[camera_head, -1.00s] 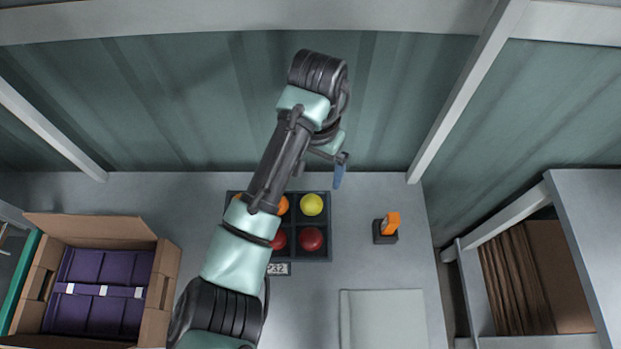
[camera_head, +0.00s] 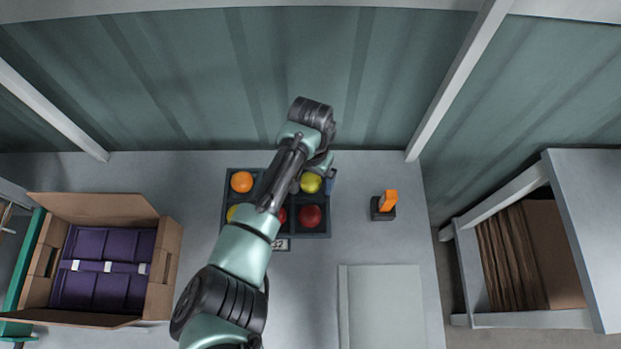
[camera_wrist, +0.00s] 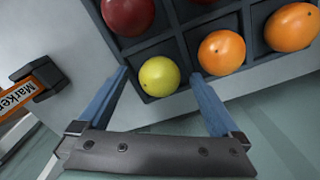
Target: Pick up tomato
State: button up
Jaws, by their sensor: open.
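A dark tray (camera_head: 327,229) with compartments holds yellow, orange and red tomatoes. A yellow tomato (camera_head: 311,183) sits in its back right compartment. In the wrist view this yellow tomato (camera_wrist: 159,76) appears between the blue fingertips of my gripper (camera_wrist: 158,80), which is open and empty. I cannot tell whether the fingers touch it. A red tomato (camera_head: 310,215) lies in front of it, and an orange tomato (camera_head: 242,181) is at the back left. Another yellow tomato (camera_head: 233,212) and a red one (camera_head: 282,215) are partly hidden by my arm.
An orange marker (camera_head: 388,200) stands in a black holder (camera_head: 382,213) right of the tray. A pale flat board (camera_head: 382,305) lies in front. A cardboard box (camera_head: 165,265) with purple contents is at left. The ribbed wall (camera_head: 200,90) rises close behind the tray.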

jog(key=c, duration=1)
jog(key=shift+r, duration=0.1)
